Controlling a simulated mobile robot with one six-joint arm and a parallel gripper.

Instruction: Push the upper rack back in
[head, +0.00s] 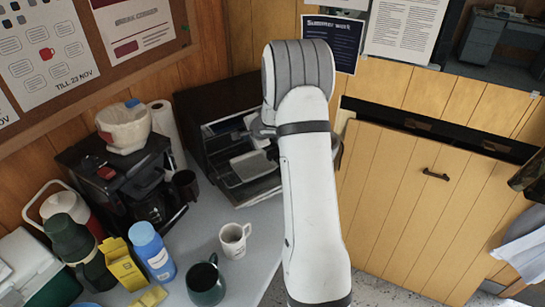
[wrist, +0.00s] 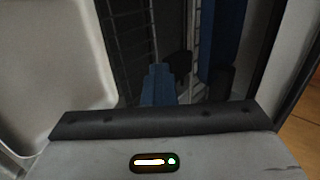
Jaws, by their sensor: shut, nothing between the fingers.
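A dark, open-fronted oven-like box (head: 215,100) stands at the back of the counter. A thin upper rack (head: 222,128) shows near the top of its opening, partly hidden behind my arm. A light grey tray (head: 248,168) sits lower in the opening. My gripper (head: 262,132) is at the opening, mostly hidden by my own wrist. In the wrist view my gripper (wrist: 168,80) points inward, its fingers together and empty. Dark wire bars (wrist: 125,45) lie beyond it, and a pale tray surface (wrist: 45,75) fills the left. I cannot tell whether the fingers touch the rack.
A coffee machine (head: 125,170) stands left of the box. A white mug (head: 234,240), a dark green mug (head: 206,282), a blue flask (head: 150,248) and a yellow carton (head: 121,262) stand on the counter (head: 262,222). A wooden cupboard (head: 400,200) is at the right.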

